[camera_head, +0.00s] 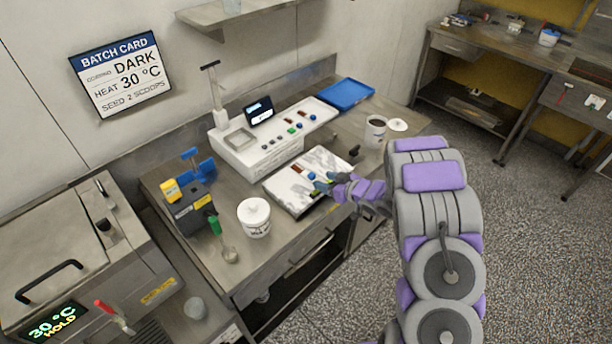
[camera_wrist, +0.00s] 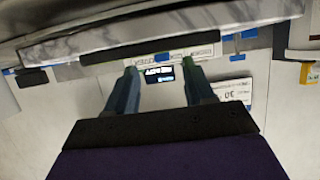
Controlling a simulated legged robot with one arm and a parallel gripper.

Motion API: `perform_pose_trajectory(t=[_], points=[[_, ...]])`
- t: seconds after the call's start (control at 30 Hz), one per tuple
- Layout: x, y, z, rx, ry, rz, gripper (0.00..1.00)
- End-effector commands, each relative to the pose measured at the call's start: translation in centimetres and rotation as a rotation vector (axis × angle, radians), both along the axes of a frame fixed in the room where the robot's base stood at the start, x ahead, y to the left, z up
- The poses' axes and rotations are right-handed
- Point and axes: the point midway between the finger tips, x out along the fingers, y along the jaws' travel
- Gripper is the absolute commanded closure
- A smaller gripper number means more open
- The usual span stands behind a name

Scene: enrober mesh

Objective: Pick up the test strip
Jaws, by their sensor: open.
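My gripper (camera_head: 324,184) is over the front right part of a marbled slab (camera_head: 283,190) on the steel bench. In the wrist view my gripper (camera_wrist: 159,68) has its two fingers spread wide apart, with nothing held between them. The slab's marbled edge (camera_wrist: 200,22) crosses the top of the wrist view, beyond the fingertips. Small blue and brown pieces (camera_head: 310,175) lie on the slab close to the fingers. I cannot tell which piece, if any, is the test strip; the fingers may hide part of it.
A white machine (camera_head: 248,158) with a small screen stands behind the slab. A dark-filled cup (camera_head: 375,131) and a blue tray (camera_head: 346,94) are at the right end. The floor to the right is clear.

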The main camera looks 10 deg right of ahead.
Motion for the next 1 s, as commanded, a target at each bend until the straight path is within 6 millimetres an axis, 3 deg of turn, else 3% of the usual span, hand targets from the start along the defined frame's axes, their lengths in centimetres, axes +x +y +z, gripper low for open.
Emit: perform_pose_trajectory(t=[0.43,0.7,1.0], points=[[3.6,3.1,-1.3,-0.001,-0.001,0.003,0.47],[3.9,3.2,-1.3,0.001,-0.001,0.001,0.48],[3.9,3.2,-1.4,0.001,-0.001,0.001,0.77]])
